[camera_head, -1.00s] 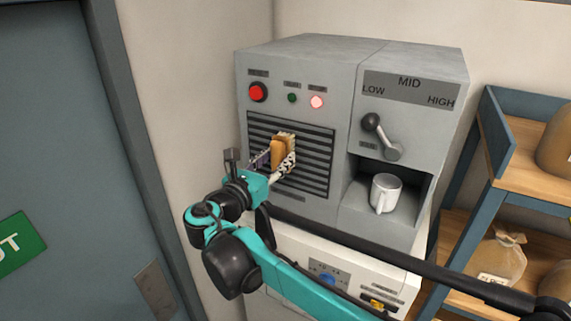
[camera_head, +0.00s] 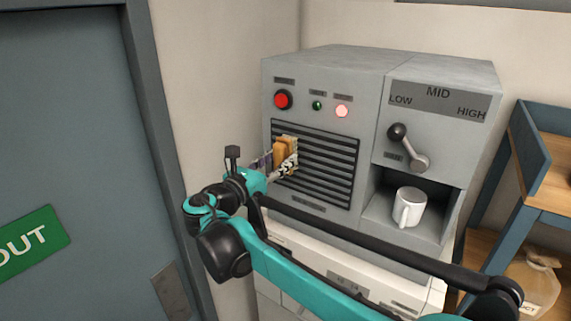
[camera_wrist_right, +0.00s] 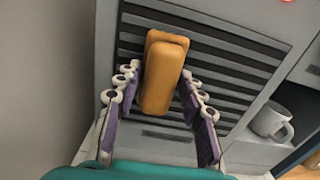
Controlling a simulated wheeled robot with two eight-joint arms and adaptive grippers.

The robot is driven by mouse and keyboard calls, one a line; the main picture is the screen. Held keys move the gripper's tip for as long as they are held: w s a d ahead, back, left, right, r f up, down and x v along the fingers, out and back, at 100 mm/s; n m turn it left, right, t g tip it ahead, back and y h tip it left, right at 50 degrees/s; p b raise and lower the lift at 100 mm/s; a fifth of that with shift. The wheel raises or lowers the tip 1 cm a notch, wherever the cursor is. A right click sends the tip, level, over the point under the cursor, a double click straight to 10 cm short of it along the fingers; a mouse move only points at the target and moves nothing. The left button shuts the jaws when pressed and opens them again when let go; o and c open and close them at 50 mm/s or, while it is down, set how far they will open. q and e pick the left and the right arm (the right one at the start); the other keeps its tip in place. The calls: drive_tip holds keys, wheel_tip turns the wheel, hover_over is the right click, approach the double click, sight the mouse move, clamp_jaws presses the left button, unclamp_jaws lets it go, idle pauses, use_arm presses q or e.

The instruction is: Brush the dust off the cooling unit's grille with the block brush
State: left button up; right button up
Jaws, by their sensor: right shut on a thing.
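The cooling unit (camera_head: 330,72) is a grey box with a dark slatted grille (camera_head: 335,170) on its front. My right gripper (camera_head: 278,165) is shut on the block brush (camera_head: 284,150), an orange-brown wooden block, in front of the left part of the grille. In the right wrist view the brush (camera_wrist_right: 162,75) sits between the two purple-sided fingers, with the grille (camera_wrist_right: 220,60) behind it. The bristles are hidden, and I cannot tell whether they touch the slats. No dust can be made out. My left gripper is not in view.
A red button (camera_head: 283,99), a green light and a lit pink-red light sit above the grille. A lever (camera_head: 408,148) and a white mug (camera_head: 409,207) in a recess are to its right. A shelf (camera_head: 540,180) with a bag stands at far right, a door at left.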

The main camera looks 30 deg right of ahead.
drive_tip(key=shift+w+a, duration=0.2)
drive_tip(key=shift+w, duration=0.3)
drive_tip(key=shift+w+a, duration=0.2)
drive_tip(key=shift+w, duration=0.25)
drive_tip(key=v, duration=0.6)
drive_tip(key=shift+a, duration=0.15)
drive_tip(key=v, duration=0.2)
drive_tip(key=shift+s+a, duration=0.2)
drive_tip(key=shift+a, duration=0.15)
drive_tip(key=shift+f, duration=0.1)
